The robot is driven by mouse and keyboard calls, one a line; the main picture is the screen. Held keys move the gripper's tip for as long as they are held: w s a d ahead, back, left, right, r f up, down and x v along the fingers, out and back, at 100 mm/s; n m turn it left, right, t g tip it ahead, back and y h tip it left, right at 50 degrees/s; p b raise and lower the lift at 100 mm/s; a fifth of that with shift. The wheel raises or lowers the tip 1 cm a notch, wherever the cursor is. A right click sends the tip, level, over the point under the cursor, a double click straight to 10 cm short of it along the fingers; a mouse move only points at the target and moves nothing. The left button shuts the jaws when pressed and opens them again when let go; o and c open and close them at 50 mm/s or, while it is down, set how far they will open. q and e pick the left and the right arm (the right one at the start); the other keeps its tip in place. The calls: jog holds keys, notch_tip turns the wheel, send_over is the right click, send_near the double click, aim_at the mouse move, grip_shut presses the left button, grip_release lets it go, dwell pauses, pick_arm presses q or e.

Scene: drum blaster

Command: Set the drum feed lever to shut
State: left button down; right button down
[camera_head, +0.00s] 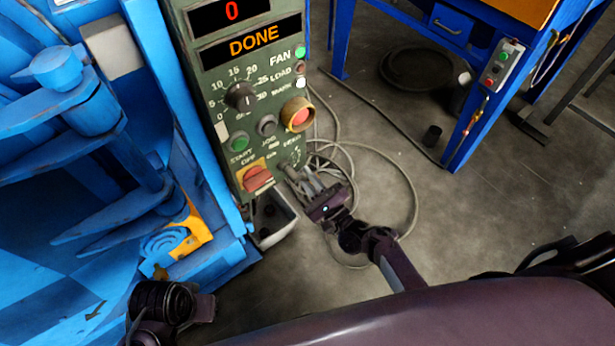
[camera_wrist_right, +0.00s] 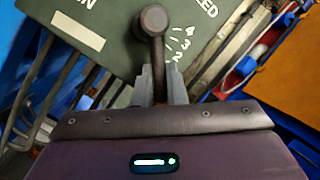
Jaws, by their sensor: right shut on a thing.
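The green control panel (camera_head: 215,110) stands at the middle left in the head view, with a "DONE" display and a "0" above it. A dark lever with a round knob (camera_wrist_right: 152,20) sticks out from the panel face in the right wrist view. My right gripper (camera_head: 299,178) is at the panel's lower right edge. In the right wrist view its two fingers (camera_wrist_right: 158,80) are shut on the lever's stem, below the knob. In the head view the gripper mostly hides the lever. A dark part of my left arm shows at the bottom left; its fingers are not visible.
The blue blaster machine (camera_head: 60,140) with its vertical hinge is left of the panel. A grey bin (camera_head: 272,222) stands below the panel. Looped cables (camera_head: 400,180) lie on the floor behind my right arm. A blue workbench (camera_head: 470,120) is at the upper right. The floor at right is mostly open.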

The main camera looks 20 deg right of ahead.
jog(key=c, duration=1.5)
grip_release()
jog(key=shift+f, duration=0.1)
jog(key=v, duration=0.8)
jog(key=shift+w+a, duration=0.1)
